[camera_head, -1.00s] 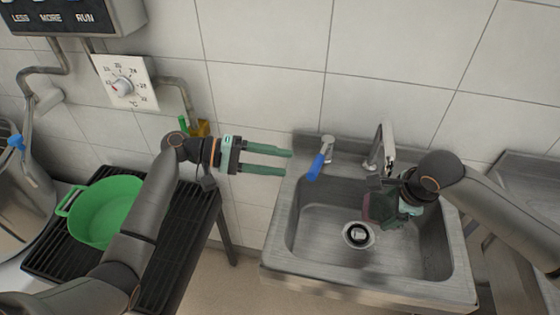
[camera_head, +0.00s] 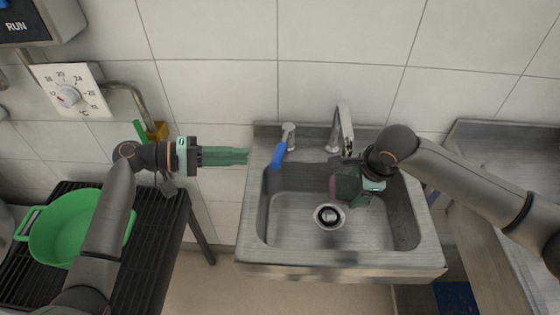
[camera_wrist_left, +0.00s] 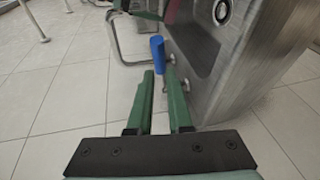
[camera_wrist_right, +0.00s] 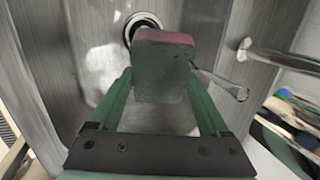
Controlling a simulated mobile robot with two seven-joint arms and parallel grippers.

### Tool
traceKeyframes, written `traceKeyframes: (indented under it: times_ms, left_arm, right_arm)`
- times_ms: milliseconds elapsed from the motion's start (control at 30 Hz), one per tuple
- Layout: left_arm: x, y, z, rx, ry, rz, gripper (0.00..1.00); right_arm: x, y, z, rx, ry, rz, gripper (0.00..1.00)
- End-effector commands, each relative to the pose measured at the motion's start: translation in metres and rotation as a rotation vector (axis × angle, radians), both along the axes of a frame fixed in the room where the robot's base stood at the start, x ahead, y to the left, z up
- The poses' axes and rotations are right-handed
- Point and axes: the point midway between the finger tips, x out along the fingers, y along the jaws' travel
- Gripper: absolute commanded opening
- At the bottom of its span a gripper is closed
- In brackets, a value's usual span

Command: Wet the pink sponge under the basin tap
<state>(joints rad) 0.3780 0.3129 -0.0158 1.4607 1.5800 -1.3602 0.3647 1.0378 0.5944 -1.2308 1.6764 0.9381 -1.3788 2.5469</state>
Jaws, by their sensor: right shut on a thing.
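The pink sponge (camera_head: 338,189), with a dark grey-green body, is held over the metal basin (camera_head: 285,238), near the tap spout (camera_head: 345,130). It also shows in the right wrist view (camera_wrist_right: 165,38). My right gripper (camera_head: 352,186) is shut on it, its fingers on either side. The tap's blue-handled lever (camera_head: 279,153) stands at the basin's back left. My left gripper (camera_head: 246,156) is empty at the basin's left edge and points toward the lever. In the left wrist view its fingers are apart, with the blue handle (camera_wrist_left: 157,52) beyond their tips. I cannot tell whether water runs.
The drain (camera_head: 328,216) is in the basin floor. A green pot (camera_head: 62,235) stands on a black slatted rack (camera_head: 160,240) at left. A tiled wall rises behind, and a metal counter (camera_head: 500,170) is at right.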

Motion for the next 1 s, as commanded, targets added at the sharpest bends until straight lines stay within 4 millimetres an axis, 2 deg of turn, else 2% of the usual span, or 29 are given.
traceKeyframes:
  times_ms: [33,133,333,533,733,1000]
  left_arm:
    - [-0.004,0.008,-0.003,-0.001,-0.010,0.028,0.11]
    - [-0.012,0.025,-0.004,-0.005,-0.052,0.101,0.00]
    - [-0.031,0.056,0.002,-0.005,-0.137,0.229,0.00]
    - [-0.041,0.068,0.010,0.000,-0.185,0.288,0.00]
    - [-0.031,0.054,0.009,-0.004,-0.191,0.295,0.00]
    - [0.003,0.007,0.002,-0.006,-0.192,0.293,0.00]
  right_arm:
    - [0.000,0.000,0.000,0.000,0.000,0.000,0.35]
    - [0.000,0.000,0.000,0.000,0.000,0.000,0.35]
    - [0.000,0.000,0.000,0.000,0.000,0.000,0.35]
    - [0.000,0.000,0.000,0.000,0.000,0.000,0.35]
    - [0.000,0.000,0.000,0.000,0.000,0.000,0.35]
    - [0.000,0.000,0.000,0.000,0.000,0.000,0.35]
